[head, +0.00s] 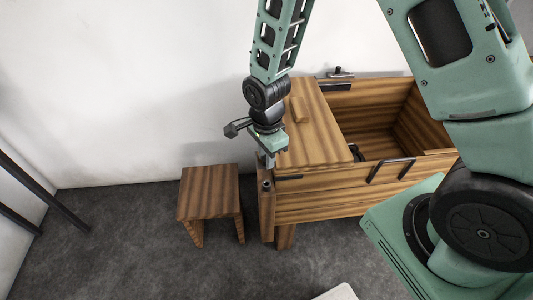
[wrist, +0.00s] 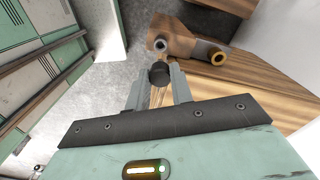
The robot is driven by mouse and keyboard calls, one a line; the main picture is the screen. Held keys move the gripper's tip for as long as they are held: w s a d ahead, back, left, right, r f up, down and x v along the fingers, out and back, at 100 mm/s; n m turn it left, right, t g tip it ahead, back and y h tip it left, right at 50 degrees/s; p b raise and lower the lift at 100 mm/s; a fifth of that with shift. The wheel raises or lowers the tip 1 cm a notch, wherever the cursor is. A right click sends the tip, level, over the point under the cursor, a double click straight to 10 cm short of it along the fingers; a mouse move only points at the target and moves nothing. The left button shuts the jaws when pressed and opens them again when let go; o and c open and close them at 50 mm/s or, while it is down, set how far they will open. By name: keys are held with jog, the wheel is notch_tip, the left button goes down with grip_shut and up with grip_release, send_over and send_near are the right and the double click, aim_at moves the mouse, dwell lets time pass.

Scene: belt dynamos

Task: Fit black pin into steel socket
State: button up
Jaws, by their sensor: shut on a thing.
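My gripper (wrist: 158,80) is shut on the black pin (wrist: 160,73), which shows as a dark round end between the two grey fingers in the wrist view. The steel socket (wrist: 160,45) is a grey ring at the end of a wooden bracket (wrist: 182,42), just beyond the pin in that picture. The pin looks apart from the socket. A brass-coloured socket (wrist: 217,57) sits on the same bracket to the right. In the head view my gripper (head: 268,160) is above the left end of the wooden chest. The pin is hard to make out there.
The wooden chest (head: 330,205) has an open compartment at the right, black handles and a flat top part at the left. A small wooden stool (head: 208,192) stands to its left on the grey floor (head: 130,235). A white wall is behind.

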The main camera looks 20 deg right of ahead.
dwell(0.3)
jog(key=shift+f+b, duration=2.05)
jog(key=shift+f, duration=0.9)
jog(key=shift+f+b, duration=0.75)
jog(key=shift+f, duration=0.95)
jog(key=o, duration=1)
jog(key=shift+o, duration=0.2)
jog(key=shift+r, duration=0.1)
notch_tip(320, 180, up, 17)
jog(key=shift+r, duration=0.15)
